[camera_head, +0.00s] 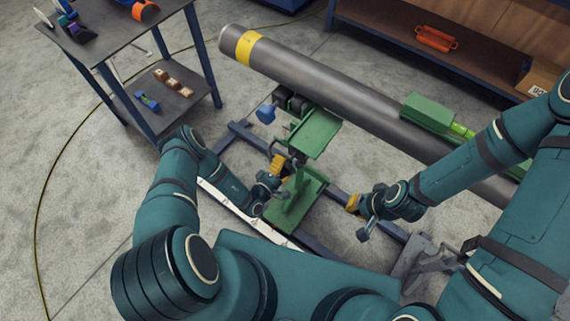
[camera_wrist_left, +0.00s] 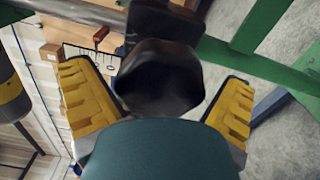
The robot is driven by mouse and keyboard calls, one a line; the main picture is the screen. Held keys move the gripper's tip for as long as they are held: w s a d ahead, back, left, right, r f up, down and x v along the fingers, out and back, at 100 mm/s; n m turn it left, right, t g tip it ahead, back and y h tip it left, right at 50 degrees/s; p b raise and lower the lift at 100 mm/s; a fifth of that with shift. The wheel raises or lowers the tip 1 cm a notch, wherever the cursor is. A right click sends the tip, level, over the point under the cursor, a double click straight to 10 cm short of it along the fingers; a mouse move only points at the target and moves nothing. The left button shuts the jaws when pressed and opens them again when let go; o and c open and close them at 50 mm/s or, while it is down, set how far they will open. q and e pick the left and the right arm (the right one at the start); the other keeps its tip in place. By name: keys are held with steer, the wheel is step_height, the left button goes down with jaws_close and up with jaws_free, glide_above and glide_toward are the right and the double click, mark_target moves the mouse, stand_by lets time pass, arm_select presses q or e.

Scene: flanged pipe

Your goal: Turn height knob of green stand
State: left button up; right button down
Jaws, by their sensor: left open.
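The green stand (camera_head: 315,133) is under the grey pipe in the head view, with its green base plate low on the floor frame. My left gripper (camera_head: 278,166) is beside the stand's post, its yellow fingers pointing up at the stand. In the left wrist view a dark rounded knob (camera_wrist_left: 160,78) sits between the spread yellow fingers of my left gripper (camera_wrist_left: 158,100), with a gap showing on each side. Green bars of the stand (camera_wrist_left: 228,55) show behind it. In the head view the knob is mostly hidden by the gripper. My right gripper (camera_head: 353,203) is right of the stand, near the frame; its opening is unclear.
The grey pipe (camera_head: 325,88) with a yellow band runs diagonally above the stand. A blue knob (camera_head: 265,114) sticks out at the stand's upper left. A side table (camera_head: 120,35) stands at left, a shelf with an orange item (camera_head: 436,38) at back.

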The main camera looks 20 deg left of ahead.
arm_select(q)
steer(key=v, duration=1.2)
steer(key=s+d+r+m+g+h, duration=0.2)
steer(key=d+r+m+g+h, duration=0.3)
steer(key=d+g+h, duration=0.4)
steer(key=s+d+r+m+g+y, duration=0.1)
steer(key=s+r+m+g+y, duration=0.15)
steer(key=s+g, duration=0.3)
steer(key=s+d+r+m+g+y, duration=0.2)
steer(key=s+m+g, duration=0.1)
steer(key=s+g, duration=0.3)
steer(key=w+a+r+m+t+y, duration=0.3)
steer(key=w+r+t+y, duration=0.2)
steer(key=w+r+y, duration=0.2)
steer(key=shift+w+r, duration=0.65)
steer(key=shift+w, duration=0.1)
